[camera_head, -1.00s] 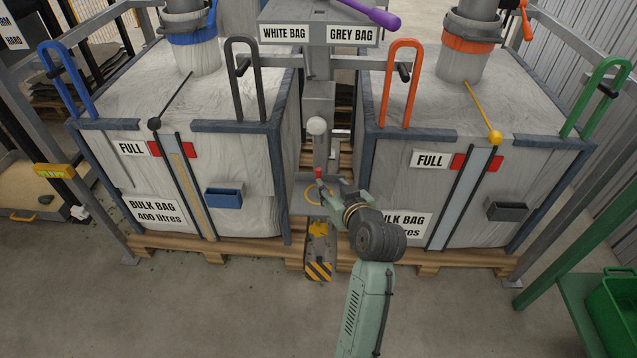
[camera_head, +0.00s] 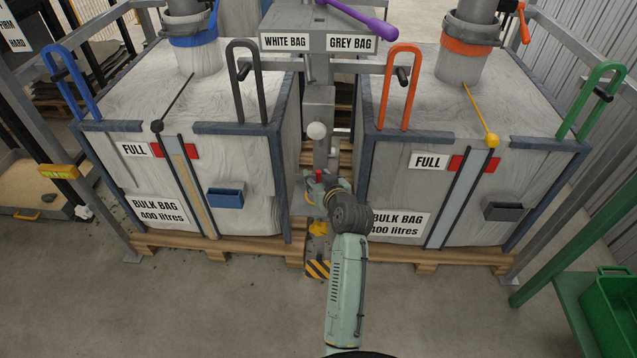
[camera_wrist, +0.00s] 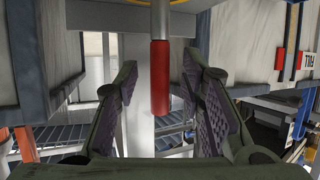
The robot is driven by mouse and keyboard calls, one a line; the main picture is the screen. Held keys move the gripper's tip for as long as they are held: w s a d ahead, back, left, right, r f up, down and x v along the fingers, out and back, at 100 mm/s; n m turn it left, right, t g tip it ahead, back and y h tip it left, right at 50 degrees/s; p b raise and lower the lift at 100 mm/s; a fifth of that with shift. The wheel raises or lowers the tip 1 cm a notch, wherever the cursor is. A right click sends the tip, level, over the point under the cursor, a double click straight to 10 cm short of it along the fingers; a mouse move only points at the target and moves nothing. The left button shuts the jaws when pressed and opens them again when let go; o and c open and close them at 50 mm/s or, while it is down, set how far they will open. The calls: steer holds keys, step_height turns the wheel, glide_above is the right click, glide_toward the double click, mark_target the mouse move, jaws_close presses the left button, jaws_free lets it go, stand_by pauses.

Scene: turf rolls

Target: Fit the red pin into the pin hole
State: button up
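The red pin (camera_wrist: 160,80) hangs upright in the wrist view at the end of a thin grey rod. My gripper (camera_wrist: 158,95) is open, with one padded finger on each side of the pin and a visible gap to both. In the head view the pin (camera_head: 319,174) is a small red spot at the central post. My gripper (camera_head: 320,184) is there in front of the post and partly covers it. I cannot make out the pin hole in either current view.
Two bulk bag crates (camera_head: 225,165) (camera_head: 470,165) flank the post closely. A white knob (camera_head: 316,131) sits above the gripper. A yellow-and-black striped block (camera_head: 317,268) is low below it. A purple lever (camera_head: 360,18) lies on top. The front floor is clear.

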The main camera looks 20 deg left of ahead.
steer(key=shift+c, duration=0.5)
jaws_close()
